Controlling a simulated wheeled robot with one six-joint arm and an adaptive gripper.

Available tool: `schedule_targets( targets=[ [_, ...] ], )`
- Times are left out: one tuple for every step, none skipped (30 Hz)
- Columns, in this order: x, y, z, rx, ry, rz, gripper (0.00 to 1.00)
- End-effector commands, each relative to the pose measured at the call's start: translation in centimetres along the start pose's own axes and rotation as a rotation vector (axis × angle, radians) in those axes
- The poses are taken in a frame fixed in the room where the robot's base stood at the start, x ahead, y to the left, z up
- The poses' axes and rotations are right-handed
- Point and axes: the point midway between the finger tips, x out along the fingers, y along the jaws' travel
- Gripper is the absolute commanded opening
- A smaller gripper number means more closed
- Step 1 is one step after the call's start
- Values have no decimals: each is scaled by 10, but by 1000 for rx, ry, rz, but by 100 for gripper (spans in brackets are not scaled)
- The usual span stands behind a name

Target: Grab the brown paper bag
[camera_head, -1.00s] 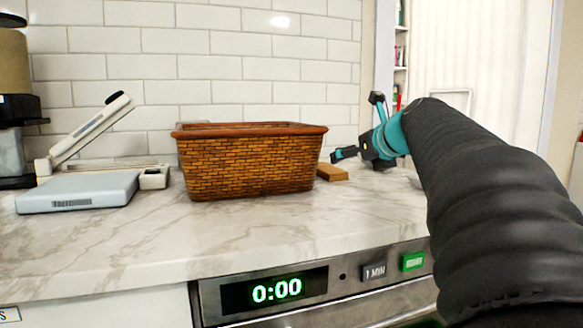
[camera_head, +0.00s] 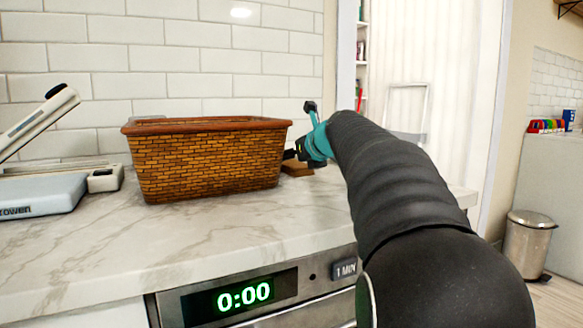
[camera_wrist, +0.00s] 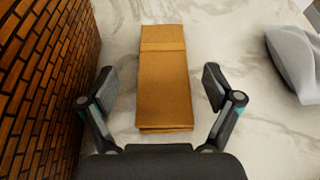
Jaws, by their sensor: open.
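The brown paper bag (camera_wrist: 165,85) lies flat on the marble counter in the wrist view, long and folded near its far end. In the head view only a part of the bag (camera_head: 297,169) shows, right of the basket, behind my arm and gripper. My gripper (camera_wrist: 160,88) is open and empty, with one finger on each side of the bag's near half. There is a gap between each finger and the bag. I cannot tell how high the fingers are above the counter. In the head view my gripper (camera_head: 298,152) is partly hidden by the basket and my wrist.
A brown woven basket (camera_head: 205,165) stands close left of the bag; its wall also fills the left of the wrist view (camera_wrist: 40,80). A grey object (camera_wrist: 296,60) lies to the right. The marble counter (camera_head: 90,245) is clear in front of the basket.

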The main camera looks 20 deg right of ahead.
Motion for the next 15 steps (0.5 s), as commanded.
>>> schedule_targets(
  targets=[
    [9,-1,-2,0,3,1,90],
    [14,-2,-1,0,3,1,90],
    [19,-2,-1,0,3,1,90],
    [23,-3,-1,0,3,1,90],
    [27,-3,-1,0,2,1,90],
    [32,-3,0,1,2,0,90],
    [34,-3,0,1,1,0,90],
    [37,-3,0,1,1,0,90],
    [39,-3,0,2,1,-1,90],
    [40,-3,0,2,1,-1,90],
    [41,-3,0,2,1,-1,90],
    [42,-3,0,2,1,-1,90],
    [42,-3,0,2,1,-1,90],
    [42,-3,0,2,1,-1,90],
    [42,-3,0,2,1,-1,90]
  ],
)
